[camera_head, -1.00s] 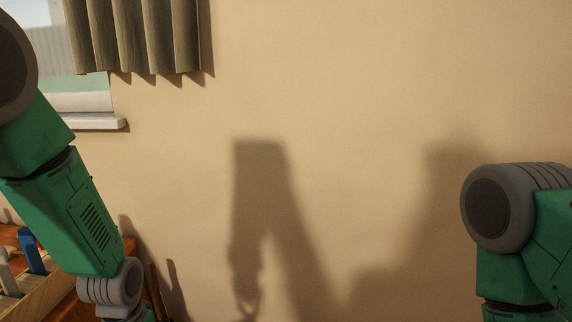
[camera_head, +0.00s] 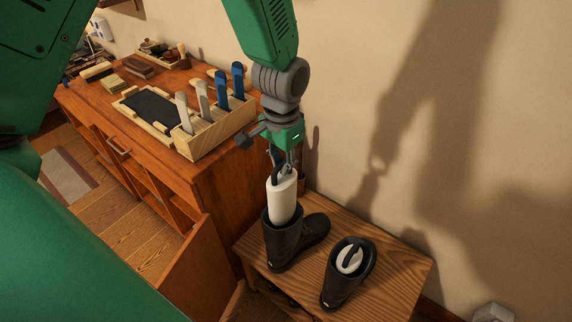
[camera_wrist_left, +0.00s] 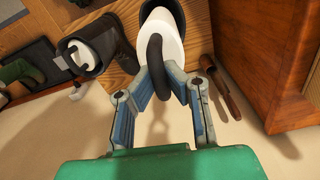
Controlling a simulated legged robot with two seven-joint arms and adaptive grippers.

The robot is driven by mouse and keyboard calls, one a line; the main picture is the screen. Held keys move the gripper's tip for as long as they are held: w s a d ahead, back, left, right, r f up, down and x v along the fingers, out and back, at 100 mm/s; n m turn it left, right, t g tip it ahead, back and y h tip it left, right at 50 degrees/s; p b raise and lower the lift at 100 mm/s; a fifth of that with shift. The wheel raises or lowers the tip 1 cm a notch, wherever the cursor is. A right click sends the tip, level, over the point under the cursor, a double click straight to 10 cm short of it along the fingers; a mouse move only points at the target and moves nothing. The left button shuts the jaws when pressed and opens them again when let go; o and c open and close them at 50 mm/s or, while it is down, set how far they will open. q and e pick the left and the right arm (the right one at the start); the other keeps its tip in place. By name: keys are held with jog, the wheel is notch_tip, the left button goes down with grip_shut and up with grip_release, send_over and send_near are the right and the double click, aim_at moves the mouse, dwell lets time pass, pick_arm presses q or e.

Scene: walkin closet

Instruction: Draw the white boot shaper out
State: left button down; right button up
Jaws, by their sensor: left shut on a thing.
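A white boot shaper (camera_head: 282,199) with a black loop handle stands upright, its upper part out of the top of a black boot (camera_head: 285,248); its lower end is hidden inside the boot. My left gripper (camera_head: 284,163) is shut on the handle from above. In the left wrist view, my left gripper (camera_wrist_left: 166,80) has its fingers at the black handle (camera_wrist_left: 155,62), with the white shaper (camera_wrist_left: 164,20) beyond. A second black boot (camera_head: 338,288) stands to the right with another white shaper (camera_head: 349,259) sunk inside. My right gripper is not in view.
Both boots stand on a small wooden bench (camera_head: 396,284) against the wall. A wooden cabinet (camera_head: 215,180) at the left carries a wooden box (camera_head: 205,138) with blue and white-handled tools and a dark mat (camera_head: 150,103). The bench's right end is clear.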

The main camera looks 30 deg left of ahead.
pick_arm(q)
jog(key=shift+r+p, duration=1.8)
jog(key=shift+r, duration=2.25)
notch_tip(320, 180, up, 4)
jog(key=p, duration=0.5)
jog(key=shift+r, duration=0.25)
